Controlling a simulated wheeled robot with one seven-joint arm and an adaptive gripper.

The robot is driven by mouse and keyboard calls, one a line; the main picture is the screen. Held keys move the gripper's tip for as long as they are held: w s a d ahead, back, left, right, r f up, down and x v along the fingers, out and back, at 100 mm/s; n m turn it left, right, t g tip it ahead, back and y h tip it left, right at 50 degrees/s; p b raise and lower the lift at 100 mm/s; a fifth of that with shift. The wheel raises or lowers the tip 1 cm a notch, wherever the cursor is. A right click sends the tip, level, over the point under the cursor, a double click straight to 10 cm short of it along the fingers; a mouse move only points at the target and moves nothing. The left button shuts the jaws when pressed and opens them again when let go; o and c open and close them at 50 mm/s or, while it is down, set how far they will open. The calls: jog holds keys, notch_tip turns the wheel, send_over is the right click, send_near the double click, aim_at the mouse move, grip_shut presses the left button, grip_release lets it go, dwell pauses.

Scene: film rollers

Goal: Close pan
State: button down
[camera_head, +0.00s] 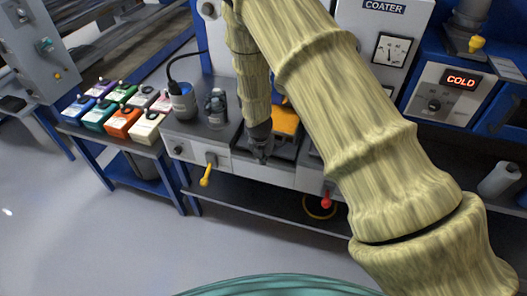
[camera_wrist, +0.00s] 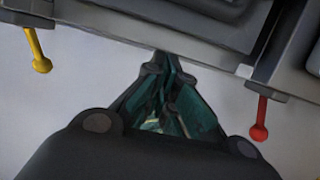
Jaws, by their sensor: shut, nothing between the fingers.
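A grey machine front (camera_head: 225,162) under the coater has a yellow-handled lever (camera_head: 206,175) on the left and a red-knobbed lever (camera_head: 326,201) on the right. Between them is a grey pan-like part (camera_head: 284,150), with an orange block (camera_head: 286,119) behind it; my arm hides much of this area. My gripper (camera_head: 261,152) is shut and empty, pointing down at the front of this part. In the wrist view, my shut fingertips (camera_wrist: 163,62) are at the grey front edge (camera_wrist: 205,62), between the yellow lever (camera_wrist: 40,62) and red lever (camera_wrist: 260,122). I cannot tell whether they touch it.
Several coloured containers (camera_head: 122,122) stand on a bench at the left. A dark bottle (camera_head: 215,105) and a corded grey cup (camera_head: 182,101) stand on the machine top. A shelf (camera_head: 262,205) runs below. A control box reading COLD (camera_head: 450,93) is at the right. The floor at the left front is clear.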

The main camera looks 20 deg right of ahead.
aim_at(276, 126)
jog(key=w+d+p, duration=0.1)
jog(key=w+d+r, duration=0.1)
jog(key=w, duration=0.1)
jog(key=shift+p, duration=0.35)
jog(key=shift+w+d, duration=0.1)
jog(key=shift+w, duration=0.05)
jog(key=shift+w+d+f, duration=0.15)
jog(key=shift+w+d, duration=0.1)
jog(key=shift+w, duration=0.2)
jog(key=w+d+b, duration=0.1)
jog(key=w+d, duration=0.1)
jog(key=w+d+b, duration=0.1)
jog(key=w, duration=0.2)
jog(key=w+d+b, duration=0.1)
jog(key=w+d, duration=0.1)
jog(key=w, duration=0.1)
jog(key=shift+w+d, duration=0.2)
jog(key=shift+d, duration=0.1)
jog(key=shift+w+d+b, duration=0.35)
jog(key=shift+w+d, duration=0.1)
jog(key=shift+w, duration=0.05)
jog(key=shift+r, duration=0.2)
